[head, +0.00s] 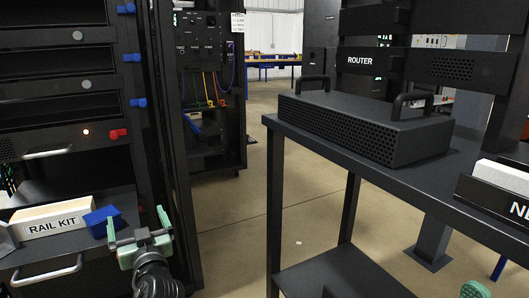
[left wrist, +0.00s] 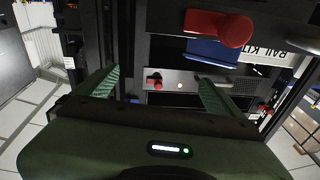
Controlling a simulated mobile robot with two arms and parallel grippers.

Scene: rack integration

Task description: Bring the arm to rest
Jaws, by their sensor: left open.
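My left gripper (head: 137,222) is at the lower left in the head view, in front of the rack's shelf. Its two green fingers are spread with nothing between them; they also show apart in the left wrist view (left wrist: 158,80). A blue block (head: 98,221) lies on the shelf just behind the left finger, beside the white box marked RAIL KIT (head: 52,217). A green rounded part (head: 474,289) at the bottom right edge looks like my right gripper, mostly cut off, so its jaws cannot be seen.
A dark perforated unit with two handles (head: 365,122) sits on a dark table (head: 330,150) at right. A labelled bin (head: 490,197) stands at its right end. Open floor (head: 232,225) lies between.

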